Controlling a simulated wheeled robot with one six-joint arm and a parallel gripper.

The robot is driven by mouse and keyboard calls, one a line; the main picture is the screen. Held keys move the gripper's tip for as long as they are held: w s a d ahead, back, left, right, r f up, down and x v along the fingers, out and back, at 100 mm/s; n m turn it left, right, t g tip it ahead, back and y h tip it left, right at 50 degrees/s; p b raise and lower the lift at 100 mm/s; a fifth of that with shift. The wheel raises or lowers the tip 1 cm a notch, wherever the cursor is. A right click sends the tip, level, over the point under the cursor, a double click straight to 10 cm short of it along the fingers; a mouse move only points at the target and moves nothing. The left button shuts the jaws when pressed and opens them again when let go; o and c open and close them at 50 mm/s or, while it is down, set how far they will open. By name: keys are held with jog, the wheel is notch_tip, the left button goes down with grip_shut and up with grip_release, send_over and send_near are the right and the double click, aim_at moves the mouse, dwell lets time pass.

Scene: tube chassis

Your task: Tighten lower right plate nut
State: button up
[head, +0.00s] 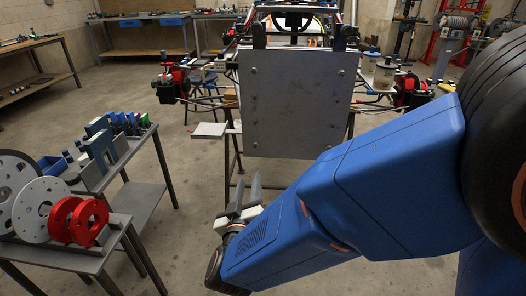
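The grey square plate (290,105) stands upright on the front of the tube chassis, with small nuts or bolt heads near its corners. The lower right nut (328,147) is a small dot close to the plate's bottom edge, just above my blue arm. My gripper (247,187) is below and to the left of the plate, apart from it, with its grey fingers pointing up. The fingers are spread and nothing shows between them. How tight the nut is cannot be seen.
A metal rack at left holds red rings (76,221), a white disc (40,208) and several upright tools. A small shelf (209,130) juts out left of the plate on the stand. Workbenches line the back walls. The concrete floor between rack and stand is clear.

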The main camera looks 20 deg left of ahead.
aim_at(256, 147)
jog(key=x, duration=1.7)
jog(key=shift+w+a, duration=0.1)
grip_shut()
